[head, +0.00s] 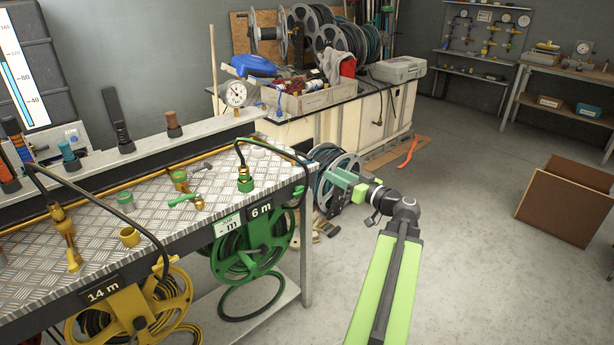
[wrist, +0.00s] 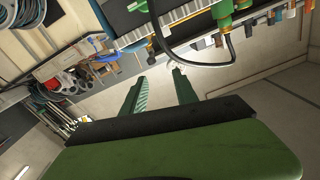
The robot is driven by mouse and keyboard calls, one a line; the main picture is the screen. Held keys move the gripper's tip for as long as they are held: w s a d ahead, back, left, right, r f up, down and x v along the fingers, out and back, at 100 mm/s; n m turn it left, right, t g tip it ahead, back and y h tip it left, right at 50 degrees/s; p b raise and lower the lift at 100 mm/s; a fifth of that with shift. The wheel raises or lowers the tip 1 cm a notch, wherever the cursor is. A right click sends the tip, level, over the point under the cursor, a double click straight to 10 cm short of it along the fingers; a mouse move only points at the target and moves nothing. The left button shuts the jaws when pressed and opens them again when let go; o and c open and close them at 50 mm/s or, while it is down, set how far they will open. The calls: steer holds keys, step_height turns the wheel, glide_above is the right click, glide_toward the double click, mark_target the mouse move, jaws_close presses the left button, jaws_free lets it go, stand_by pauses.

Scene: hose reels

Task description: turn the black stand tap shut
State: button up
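My gripper (head: 342,183) is off the right end of the metal bench in the head view, its fingers pointing left toward the bench. In the wrist view my gripper (wrist: 160,77) has its two green fingers apart with nothing between them. A black upright piece with a wide foot (head: 117,120) stands on the raised ledge at the back of the bench; I cannot tell if it is the black stand tap. A tap with a green lever (head: 185,200) and a yellow brass tap (head: 66,240) stand on the bench top, left of my gripper.
A black hose (head: 270,147) arches from a green coupling (head: 245,182) over the bench's right end; a black hose (wrist: 195,63) crosses just beyond my fingertips. Green (head: 252,240) and yellow (head: 140,312) reels hang below. The floor (head: 470,240) at right is clear up to a brown box (head: 565,200).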

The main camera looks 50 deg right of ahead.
mark_target(307, 157)
steer(key=shift+h, duration=0.3)
steer(key=w+d, duration=0.1)
steer(key=w, duration=0.9)
steer(key=w+d, duration=0.1)
steer(key=w, duration=0.4)
steer(key=shift+w+d+f, duration=0.3)
jaws_close()
steer(key=shift+d, duration=0.1)
stand_by(0.5)
